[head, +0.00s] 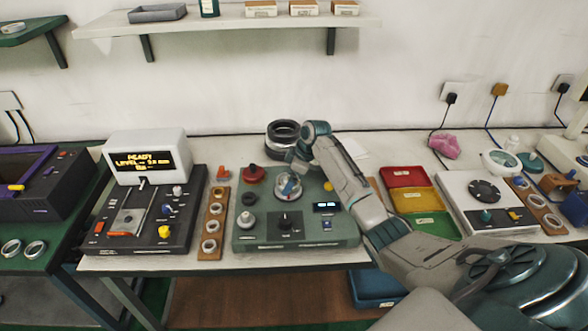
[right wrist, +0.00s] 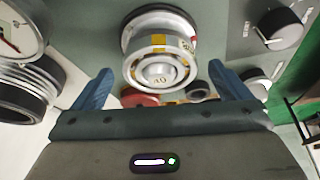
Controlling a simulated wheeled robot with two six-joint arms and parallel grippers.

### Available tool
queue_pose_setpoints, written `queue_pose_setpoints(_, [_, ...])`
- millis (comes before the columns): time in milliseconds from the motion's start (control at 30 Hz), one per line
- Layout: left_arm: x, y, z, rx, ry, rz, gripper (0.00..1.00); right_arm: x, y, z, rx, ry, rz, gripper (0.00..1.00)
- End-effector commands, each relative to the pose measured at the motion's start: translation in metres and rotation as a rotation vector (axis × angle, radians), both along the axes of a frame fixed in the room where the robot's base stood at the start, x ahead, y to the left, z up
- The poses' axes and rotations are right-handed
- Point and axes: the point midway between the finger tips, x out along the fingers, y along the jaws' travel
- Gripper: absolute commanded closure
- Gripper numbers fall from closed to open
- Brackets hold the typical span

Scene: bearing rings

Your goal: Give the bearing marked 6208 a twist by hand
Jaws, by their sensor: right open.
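A steel bearing ring (right wrist: 162,64) with yellow marks sits on a round spindle in the right wrist view. In the head view my right gripper (head: 292,170) is low over the device. My left gripper is not in view.
A wooden strip with rings (head: 213,222) stands left of the device, beside a tester with a lit screen (head: 147,158). Dark stacked rings (head: 283,132) are behind.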

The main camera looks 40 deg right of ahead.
Motion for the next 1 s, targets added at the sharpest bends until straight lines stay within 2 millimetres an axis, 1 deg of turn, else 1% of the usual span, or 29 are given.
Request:
queue_pose_setpoints(200, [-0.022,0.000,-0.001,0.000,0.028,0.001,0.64,0.000,0.000,-0.002,-0.001,-0.001,0.000,0.03])
queue_pose_setpoints(267, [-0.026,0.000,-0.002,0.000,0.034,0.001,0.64,0.000,0.000,-0.001,0.000,0.000,0.000,0.03])
queue_pose_setpoints(300, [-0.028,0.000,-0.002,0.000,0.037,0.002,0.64,0.000,0.000,-0.001,0.000,0.000,0.000,0.11])
queue_pose_setpoints(367, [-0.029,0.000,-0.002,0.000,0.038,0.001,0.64,0.000,0.000,-0.001,0.000,0.000,0.000,0.23])
queue_pose_setpoints(500, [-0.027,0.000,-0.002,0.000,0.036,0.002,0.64,0.000,0.000,-0.001,0.000,0.000,0.000,0.50])
queue_pose_setpoints(567, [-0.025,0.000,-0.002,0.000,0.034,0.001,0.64,0.000,0.000,-0.001,0.000,0.000,0.000,0.62])
queue_pose_setpoints(600, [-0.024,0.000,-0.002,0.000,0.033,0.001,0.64,0.000,0.000,-0.001,0.000,0.000,0.000,0.66])
queue_pose_setpoints(700, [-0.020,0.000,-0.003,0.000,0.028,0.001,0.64,0.001,0.000,-0.001,0.001,0.001,0.021,0.66])
queue_pose_setpoints(900, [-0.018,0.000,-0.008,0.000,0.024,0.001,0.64,0.001,0.000,-0.002,0.001,0.001,0.149,0.66])
queue_pose_setpoints(1000, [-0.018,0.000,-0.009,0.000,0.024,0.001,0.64,0.001,0.000,-0.002,0.001,0.000,0.184,0.66])
